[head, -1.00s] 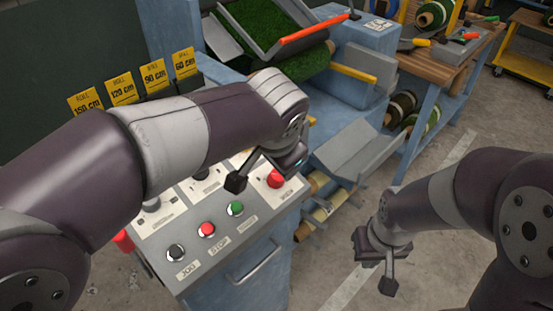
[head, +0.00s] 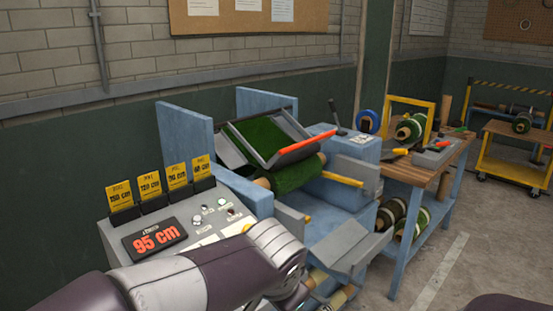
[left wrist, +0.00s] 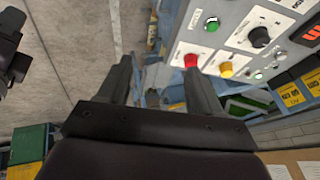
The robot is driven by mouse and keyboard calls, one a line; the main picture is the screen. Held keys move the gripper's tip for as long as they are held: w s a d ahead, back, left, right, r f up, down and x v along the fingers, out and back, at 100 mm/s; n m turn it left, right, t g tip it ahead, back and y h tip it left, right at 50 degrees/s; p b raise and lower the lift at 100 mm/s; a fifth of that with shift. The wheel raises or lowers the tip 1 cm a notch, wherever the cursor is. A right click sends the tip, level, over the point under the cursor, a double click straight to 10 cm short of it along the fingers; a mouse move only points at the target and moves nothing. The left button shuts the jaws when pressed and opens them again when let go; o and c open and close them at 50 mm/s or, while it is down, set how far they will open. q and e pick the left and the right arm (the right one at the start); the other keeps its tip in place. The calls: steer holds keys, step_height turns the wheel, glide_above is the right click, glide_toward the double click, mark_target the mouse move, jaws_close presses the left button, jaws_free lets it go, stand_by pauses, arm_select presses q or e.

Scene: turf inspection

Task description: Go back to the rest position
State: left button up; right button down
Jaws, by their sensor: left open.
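My left arm comes in along the bottom of the head view, in front of the control panel (head: 115,231); its fingers are below the frame. In the left wrist view my left gripper (left wrist: 157,68) is open, with nothing between its fingers. The panel's buttons, including a red button (left wrist: 190,60), a yellow button (left wrist: 226,69) and a green button (left wrist: 212,24), show beyond and to the right of the fingers. A dark part at that view's left edge looks like my right gripper (left wrist: 14,60), cut off, its jaws unclear. In the head view only a sliver of my right arm shows.
A display (head: 155,240) reads 95 cm, below several yellow roll cards (head: 149,187). The blue machine (head: 350,160) carries green turf (head: 262,138). A wooden workbench (head: 425,172) and a yellow cart (head: 512,152) stand right. Floor (head: 465,250) is clear at lower right.

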arm_select(q)
steer(key=s+a+f+n+g+p, duration=0.2)
steer(key=a+f, duration=0.2)
steer(key=f, duration=0.4)
steer(key=s+a+f+n+g+p, duration=0.1)
steer(key=s+a+f+n+p, duration=0.1)
steer(key=a, duration=0.5)
steer(key=s+a+f+n+g+p, duration=0.1)
steer(key=s+a+n+p, duration=0.1)
steer(key=s+a+n, duration=0.3)
steer(key=a, duration=0.2)
steer(key=shift+s+a+f+y, duration=0.3)
steer(key=shift+s+f, duration=0.1)
arm_select(e)
step_height(320, 180, up, 6)
steer(key=shift+w, duration=0.45)
